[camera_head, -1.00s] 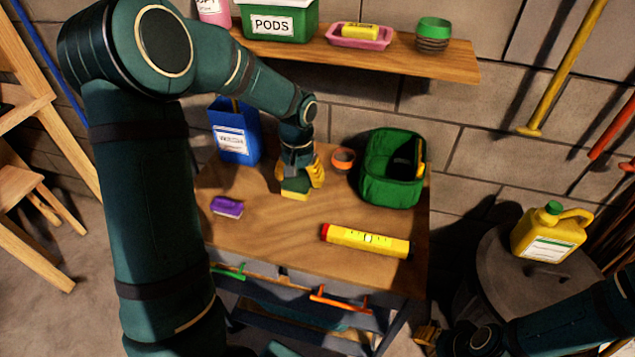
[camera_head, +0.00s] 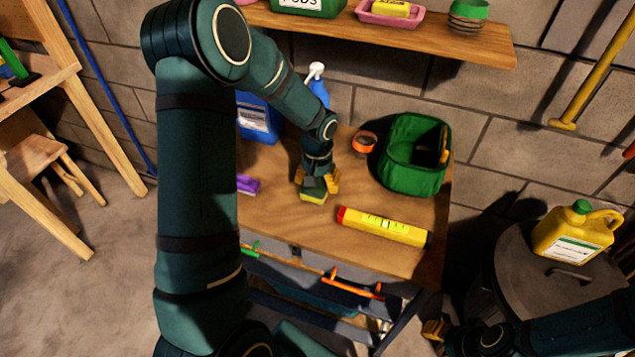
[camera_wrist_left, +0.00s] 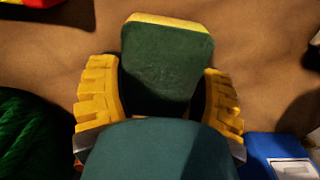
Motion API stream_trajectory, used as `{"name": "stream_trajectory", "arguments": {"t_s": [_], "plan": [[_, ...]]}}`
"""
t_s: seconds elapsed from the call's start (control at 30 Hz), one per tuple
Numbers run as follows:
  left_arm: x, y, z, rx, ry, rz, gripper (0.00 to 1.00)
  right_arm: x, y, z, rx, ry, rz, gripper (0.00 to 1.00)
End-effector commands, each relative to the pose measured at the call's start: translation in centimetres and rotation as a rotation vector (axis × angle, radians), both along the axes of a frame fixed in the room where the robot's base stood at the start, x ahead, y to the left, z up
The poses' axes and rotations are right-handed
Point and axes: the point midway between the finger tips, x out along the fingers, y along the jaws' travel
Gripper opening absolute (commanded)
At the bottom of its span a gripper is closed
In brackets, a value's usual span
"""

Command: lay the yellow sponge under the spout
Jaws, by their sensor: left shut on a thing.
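The yellow sponge (camera_head: 312,196), with a dark green top layer, is in my left gripper (camera_head: 317,184) over the wooden bench (camera_head: 300,232). The gripper is shut on it. In the left wrist view the sponge (camera_wrist_left: 166,62) fills the space between the yellow fingers, with its yellow edge at the far end. I cannot tell whether it touches the bench. My right gripper (camera_head: 433,328) is low at the right of the bench, and its fingers are too small to read. I cannot make out a spout.
A yellow level (camera_head: 385,226) lies in front of the sponge. An orange tape roll (camera_head: 364,142) and a green bag (camera_head: 412,165) stand behind and right. A purple brush (camera_head: 248,185) and blue container (camera_head: 257,120) are left. A yellow jug (camera_head: 575,232) stands on a lidded barrel.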

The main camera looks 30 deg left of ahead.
Motion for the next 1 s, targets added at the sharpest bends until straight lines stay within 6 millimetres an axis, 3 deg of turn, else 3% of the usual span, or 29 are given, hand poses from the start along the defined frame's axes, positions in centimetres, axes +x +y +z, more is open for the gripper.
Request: {"name": "stream_trajectory", "arguments": {"t_s": [0.23,0.27,0.3,0.33,0.73,1.0], "plan": [[0.0,0.0,-0.4,0.0,0.0,0.0,0.54,-0.1,0.0,-0.4,0.0,0.002,0.002,0.47],[0.0,0.0,-0.3,0.0,0.0,0.0,0.8,-0.1,0.0,-0.3,0.0,0.002,0.002,0.47],[0.0,0.0,-0.3,0.0,0.0,0.0,0.94,-0.1,0.0,-0.2,0.0,0.002,0.002,0.47],[0.0,0.0,-0.2,0.0,0.0,0.0,0.99,-0.1,0.0,-0.2,0.0,0.002,0.002,0.47],[0.0,0.0,0.3,0.0,-0.001,0.0,0.99,0.0,0.0,0.2,0.0,0.0,0.0,0.47],[0.1,0.0,5.2,0.001,-0.006,0.0,0.99,0.3,0.0,1.0,-0.002,-0.006,-0.004,0.47]]}}
